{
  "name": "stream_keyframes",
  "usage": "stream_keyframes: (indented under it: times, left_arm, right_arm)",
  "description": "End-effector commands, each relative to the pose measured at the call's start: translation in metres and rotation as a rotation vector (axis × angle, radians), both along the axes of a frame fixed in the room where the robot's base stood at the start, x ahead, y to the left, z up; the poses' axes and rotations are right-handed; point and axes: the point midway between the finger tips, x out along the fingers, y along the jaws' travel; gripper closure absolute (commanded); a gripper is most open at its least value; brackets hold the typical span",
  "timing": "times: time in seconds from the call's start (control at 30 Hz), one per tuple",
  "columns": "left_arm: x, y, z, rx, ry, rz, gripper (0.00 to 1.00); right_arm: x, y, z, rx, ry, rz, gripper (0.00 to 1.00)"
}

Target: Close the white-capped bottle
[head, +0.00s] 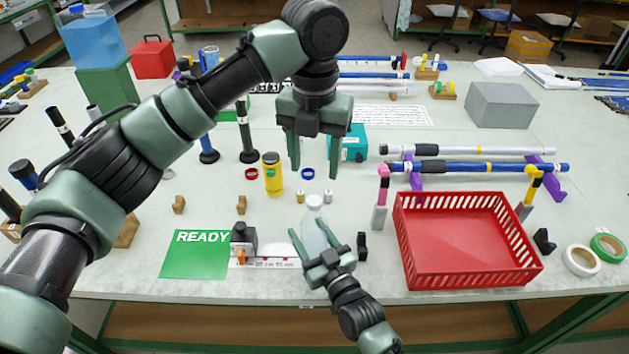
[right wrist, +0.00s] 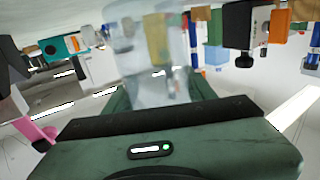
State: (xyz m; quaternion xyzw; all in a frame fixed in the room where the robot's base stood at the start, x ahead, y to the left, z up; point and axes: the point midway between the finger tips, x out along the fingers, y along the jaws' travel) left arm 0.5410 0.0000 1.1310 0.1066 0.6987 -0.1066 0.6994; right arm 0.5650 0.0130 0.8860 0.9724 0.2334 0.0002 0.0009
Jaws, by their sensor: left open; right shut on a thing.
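A clear bottle (head: 313,236) stands near the table's front edge, with a white cap (head: 314,201) at its top. I cannot tell whether the cap is seated on the neck or just resting there. My right gripper (head: 320,243) is shut on the bottle's body from the front. In the right wrist view the see-through bottle (right wrist: 140,45) rises between the fingers, and its top is out of frame. My left gripper (head: 313,176) points down above and behind the cap, open and empty, with its fingers apart.
A red basket (head: 410,272) stands to the right. A dark block (head: 243,238) is at left by the green READY mat (head: 190,262). Rods (head: 470,150) rest on purple stands.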

Motion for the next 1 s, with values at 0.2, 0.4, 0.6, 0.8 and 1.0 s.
stream_keyframes:
  times: [0.2, 0.4, 0.6, 0.8, 1.0]
  left_arm:
    - [0.000, 0.000, 0.032, 0.001, -0.001, -0.001, 0.47]
    - [0.000, 0.000, 0.038, 0.001, 0.001, -0.001, 0.47]
    - [0.000, 0.000, 0.038, 0.000, 0.001, -0.001, 0.47]
    - [0.000, 0.000, 0.038, 0.000, 0.001, -0.001, 0.47]
    - [0.000, 0.000, 0.038, 0.000, 0.000, -0.001, 0.47]
  right_arm:
    - [0.000, 0.000, -0.001, -0.001, 0.002, 0.000, 1.00]
    - [0.000, 0.000, -0.001, -0.001, 0.002, 0.000, 1.00]
    - [0.000, 0.000, -0.001, -0.001, 0.002, 0.000, 1.00]
    - [0.000, 0.000, -0.001, 0.000, 0.001, 0.000, 0.20]
    - [0.000, 0.000, 0.000, 0.000, 0.001, 0.000, 0.20]
